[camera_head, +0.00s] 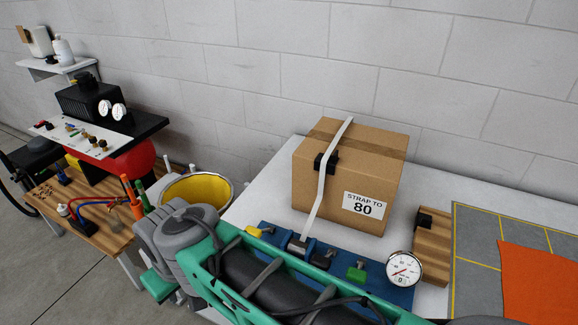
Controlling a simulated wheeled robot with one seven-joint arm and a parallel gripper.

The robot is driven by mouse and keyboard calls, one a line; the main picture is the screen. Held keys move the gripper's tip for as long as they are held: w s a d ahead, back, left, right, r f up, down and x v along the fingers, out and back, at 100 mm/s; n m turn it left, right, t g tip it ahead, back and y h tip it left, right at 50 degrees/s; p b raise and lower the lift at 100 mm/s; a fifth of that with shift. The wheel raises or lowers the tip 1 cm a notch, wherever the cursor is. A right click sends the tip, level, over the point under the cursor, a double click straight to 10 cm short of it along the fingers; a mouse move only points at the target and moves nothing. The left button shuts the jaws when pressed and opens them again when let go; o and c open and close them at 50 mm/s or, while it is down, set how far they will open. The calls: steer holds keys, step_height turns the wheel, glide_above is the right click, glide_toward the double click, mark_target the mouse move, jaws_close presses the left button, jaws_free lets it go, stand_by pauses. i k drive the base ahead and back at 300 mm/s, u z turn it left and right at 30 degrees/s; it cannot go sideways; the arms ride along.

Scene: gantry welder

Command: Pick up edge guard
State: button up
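A cardboard box (335,190) stands on the white table, with a white strap (321,185) running over its top and down its front. A small black piece (326,161), which looks like an edge guard, sits at the box's upper front edge by the strap. A similar dark piece (424,221) is on a wooden block (434,246) right of the box; I cannot tell for sure whether it is an edge guard too. My gripper is not in view. My green and grey arm crosses the bottom foreground and hides part of the table.
A blue strapping base (384,283) with a green knob (357,273) and a round gauge (403,269) lies before the box. A yellow-lined bucket (196,188) stands left. An orange sheet (545,283) lies on a gridded grey mat (476,262) at right. A cluttered wooden bench (95,228) is far left.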

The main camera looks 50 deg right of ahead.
mark_target(424, 220)
steer(key=z, duration=2.85)
